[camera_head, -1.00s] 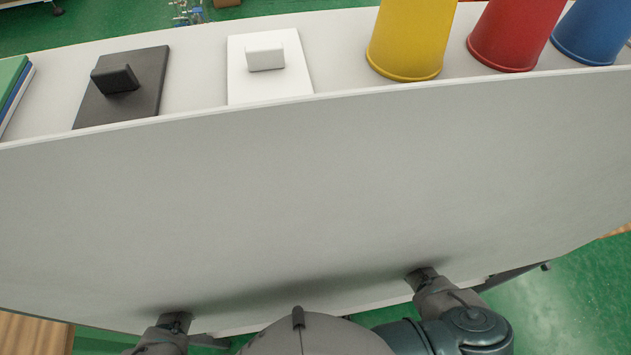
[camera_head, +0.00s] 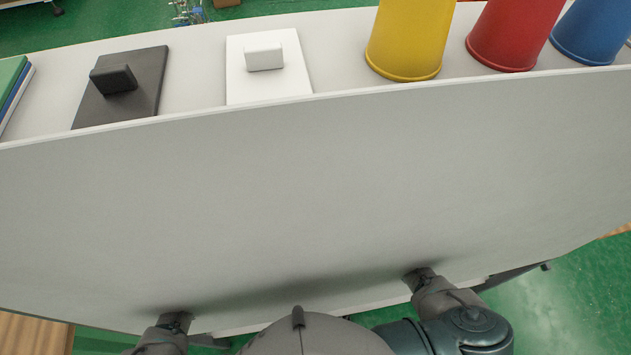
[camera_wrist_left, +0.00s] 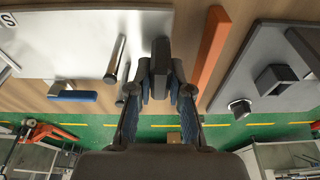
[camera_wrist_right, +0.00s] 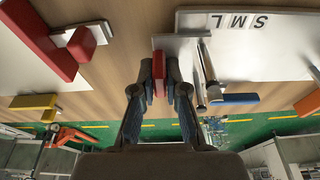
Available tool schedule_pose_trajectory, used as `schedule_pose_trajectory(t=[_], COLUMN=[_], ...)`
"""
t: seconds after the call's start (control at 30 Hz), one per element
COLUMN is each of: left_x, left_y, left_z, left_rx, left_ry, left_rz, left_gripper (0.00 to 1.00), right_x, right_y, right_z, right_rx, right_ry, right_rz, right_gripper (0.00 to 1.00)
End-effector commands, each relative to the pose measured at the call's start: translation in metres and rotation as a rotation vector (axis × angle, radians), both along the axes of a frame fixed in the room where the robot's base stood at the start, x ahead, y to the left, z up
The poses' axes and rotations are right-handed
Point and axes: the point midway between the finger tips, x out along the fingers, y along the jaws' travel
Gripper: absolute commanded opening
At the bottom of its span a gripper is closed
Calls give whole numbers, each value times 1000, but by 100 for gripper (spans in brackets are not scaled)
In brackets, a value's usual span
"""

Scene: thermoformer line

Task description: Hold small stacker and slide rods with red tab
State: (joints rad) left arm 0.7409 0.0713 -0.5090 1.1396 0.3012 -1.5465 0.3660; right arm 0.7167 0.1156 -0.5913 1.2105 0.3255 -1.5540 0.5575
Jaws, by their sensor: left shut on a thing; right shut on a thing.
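In the left wrist view my left gripper (camera_wrist_left: 160,80) is shut on a dark grey upright block (camera_wrist_left: 160,57) beside a pale panel's edge. In the right wrist view my right gripper (camera_wrist_right: 159,80) is shut on a red tab (camera_wrist_right: 159,72). A pale bracket (camera_wrist_right: 180,45) adjoins the tab. Metal rods (camera_wrist_right: 207,62) stand just right of it, near a blue tab (camera_wrist_right: 237,99). Metal rods (camera_wrist_left: 115,60) also show left of my left gripper. How the red tab joins the rods is unclear. In the head view the grey panel hides both grippers' fingertips.
In the left wrist view, an orange bar (camera_wrist_left: 212,50) and a grey plate (camera_wrist_left: 260,60) with dark blocks lie to the right. In the right wrist view, a red block (camera_wrist_right: 45,40) and yellow bar (camera_wrist_right: 35,101) lie left. Yellow (camera_head: 405,40), red and blue cups stand atop the panel.

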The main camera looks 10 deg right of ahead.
Motion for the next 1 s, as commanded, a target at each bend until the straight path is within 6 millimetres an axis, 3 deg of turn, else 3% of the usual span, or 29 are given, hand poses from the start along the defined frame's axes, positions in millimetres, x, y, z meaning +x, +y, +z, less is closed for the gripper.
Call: schedule_pose_trajectory(t=[0.87, 0.9, 1.0], left_x=[0, 0, 0], left_y=[-2, -2, -2], left_z=[0, 0, 0], left_rx=[-4, -4, -3], left_ry=[0, 0, 0], left_rz=[-3, -3, -3], left_gripper=[0, 0, 0], right_x=[2, 2, 1], right_y=[29, 29, 29], right_z=[1, 1, 0], right_rx=[3, 3, 4], right_ry=[-1, -1, -1], right_rz=[3, 3, 2], right_gripper=[0, 15, 40])
